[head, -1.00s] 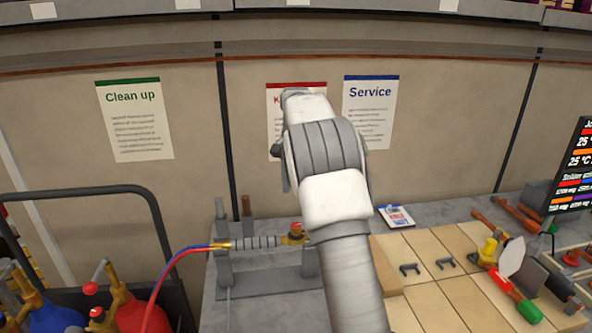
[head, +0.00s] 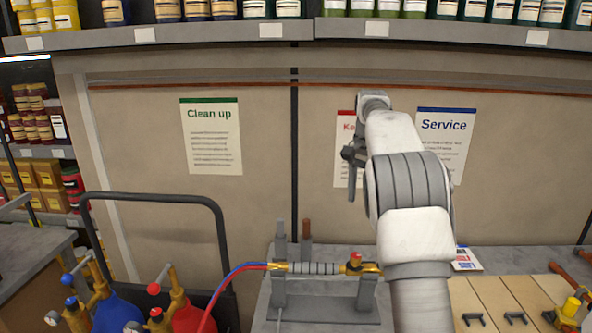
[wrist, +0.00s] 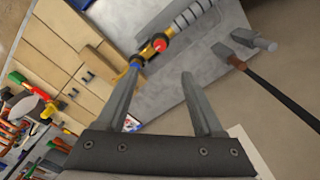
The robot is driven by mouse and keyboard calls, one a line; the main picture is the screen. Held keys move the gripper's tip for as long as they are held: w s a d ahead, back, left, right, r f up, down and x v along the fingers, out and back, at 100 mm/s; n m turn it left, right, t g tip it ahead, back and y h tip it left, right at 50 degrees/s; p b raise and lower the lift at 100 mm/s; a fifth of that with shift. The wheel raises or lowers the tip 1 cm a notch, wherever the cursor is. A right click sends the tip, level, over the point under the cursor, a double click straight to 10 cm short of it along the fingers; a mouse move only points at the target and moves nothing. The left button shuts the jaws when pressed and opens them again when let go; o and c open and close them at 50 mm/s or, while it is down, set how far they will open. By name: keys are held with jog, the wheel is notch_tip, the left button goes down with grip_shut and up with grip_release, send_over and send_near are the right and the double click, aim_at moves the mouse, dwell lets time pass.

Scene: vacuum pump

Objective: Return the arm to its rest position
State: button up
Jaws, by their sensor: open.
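My arm rises from the lower right of the head view and bends toward the wall, with my gripper (head: 352,172) at its far end, in front of the red-topped poster. In the wrist view my gripper (wrist: 160,98) shows two grey fingers spread apart with nothing between them. Beyond the fingers, the workbench (wrist: 205,75) and a brass fitting with a red knob (wrist: 158,46) show at a distance. The fingers touch nothing that I can see.
The workbench (head: 315,305) carries a clamped fitting (head: 312,268) with red and blue hoses. Gas bottles (head: 188,312) stand in a cart (head: 219,245) at lower left. Shelves (head: 160,38) hang above. Tools lie on wooden panels (head: 490,308) at right.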

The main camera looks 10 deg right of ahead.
jog(key=s+a+r+n+t+b, duration=0.1)
jog(key=s+a+r+n+t, duration=0.2)
jog(key=s, duration=0.6)
jog(key=s+a+r+n+b, duration=0.1)
jog(key=s+a+r+n, duration=0.3)
jog(key=s, duration=0.6)
jog(key=s+a+f+n+t, duration=0.1)
jog(key=s+f, duration=0.3)
jog(key=s, duration=0.5)
jog(key=s+a+f+n+t, duration=0.1)
jog(key=s+a+f+n, duration=0.2)
jog(key=s, duration=0.5)
jog(key=shift+s+a+f+t, duration=0.35)
jog(key=shift+a+f, duration=0.3)
jog(key=shift+f, duration=0.3)
jog(key=shift+o, duration=0.2)
